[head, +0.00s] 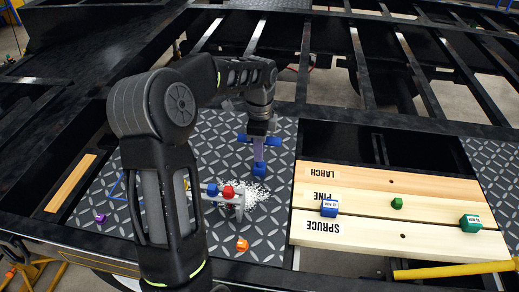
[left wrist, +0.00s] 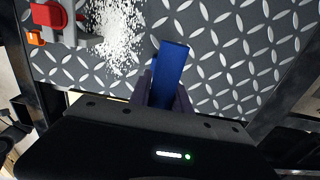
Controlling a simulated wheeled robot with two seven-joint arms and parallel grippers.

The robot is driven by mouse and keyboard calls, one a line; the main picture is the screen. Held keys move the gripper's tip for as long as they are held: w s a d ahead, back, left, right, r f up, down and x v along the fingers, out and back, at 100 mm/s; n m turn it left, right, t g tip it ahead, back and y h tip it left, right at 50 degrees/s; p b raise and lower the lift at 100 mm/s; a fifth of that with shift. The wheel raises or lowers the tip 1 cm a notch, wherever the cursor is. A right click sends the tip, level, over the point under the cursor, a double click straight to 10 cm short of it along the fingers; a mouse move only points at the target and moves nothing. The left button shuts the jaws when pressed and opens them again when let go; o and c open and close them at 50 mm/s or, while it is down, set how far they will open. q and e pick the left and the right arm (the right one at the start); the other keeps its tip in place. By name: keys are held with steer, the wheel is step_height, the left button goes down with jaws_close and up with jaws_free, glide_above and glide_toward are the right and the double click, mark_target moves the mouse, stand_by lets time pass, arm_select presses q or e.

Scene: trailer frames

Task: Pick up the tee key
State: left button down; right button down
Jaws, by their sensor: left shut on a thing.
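My left gripper (head: 259,160) points down over the diamond-plate deck in the head view. It is shut on a blue piece (head: 259,170), which I take to be the tee key. In the left wrist view the blue piece (left wrist: 171,65) sticks out between the dark fingers (left wrist: 165,95) as a straight bar. The fingers hide the rest of its shape. In the head view its lower end is close to the white granules; I cannot tell whether it touches the deck. My right gripper is not in view.
An orange piece (head: 242,245) and a purple piece (head: 100,218) lie nearby. Labelled boards (head: 350,232) at right carry blue (head: 329,208) and green (head: 470,223) blocks. Dark frame rails surround the deck.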

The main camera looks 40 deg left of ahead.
arm_select(q)
steer(key=shift+r, duration=0.1)
stand_by(0.3)
step_height(320, 180, up, 10)
steer(key=shift+f, duration=0.1)
stand_by(0.9)
